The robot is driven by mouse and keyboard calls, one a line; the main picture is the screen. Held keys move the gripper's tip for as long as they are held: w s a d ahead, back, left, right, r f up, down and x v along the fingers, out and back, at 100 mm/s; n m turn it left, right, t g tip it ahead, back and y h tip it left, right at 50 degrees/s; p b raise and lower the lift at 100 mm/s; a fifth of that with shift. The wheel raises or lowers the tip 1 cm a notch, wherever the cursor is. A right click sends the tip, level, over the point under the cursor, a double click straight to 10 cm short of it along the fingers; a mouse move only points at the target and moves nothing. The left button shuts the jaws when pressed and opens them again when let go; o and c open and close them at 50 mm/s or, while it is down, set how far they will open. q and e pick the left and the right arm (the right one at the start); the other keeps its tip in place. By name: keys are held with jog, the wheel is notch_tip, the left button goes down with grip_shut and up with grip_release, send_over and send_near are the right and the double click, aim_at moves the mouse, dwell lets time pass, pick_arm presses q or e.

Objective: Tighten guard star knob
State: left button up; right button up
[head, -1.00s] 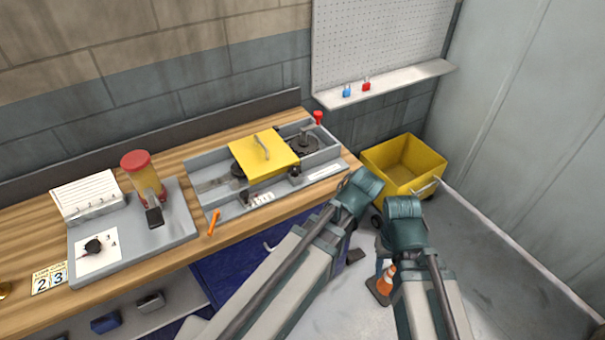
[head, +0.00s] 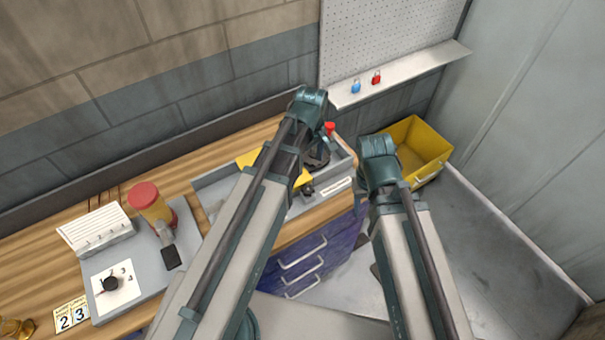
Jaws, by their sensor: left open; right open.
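The yellow guard (head: 248,157) lies over the grey machine tray (head: 212,187) on the bench; my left arm crosses in front and hides most of it. A small dark knob (head: 307,189) shows at the tray's front, just right of the guard and close beside my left arm. It may be the star knob, but its shape is too small to tell. My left arm rises over the bench to a bent joint above the tray. My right arm ends at a bent joint right of the bench.
Blue drawers (head: 310,262) are below the bench. A yellow bin (head: 420,146) stands right. A shelf (head: 400,72) holds two padlocks.

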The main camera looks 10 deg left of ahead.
aim_at(309, 190)
pick_arm(q)
notch_tip(309, 190, down, 14)
jog(key=b, duration=1.4)
jog(key=shift+r, duration=0.1)
grip_shut()
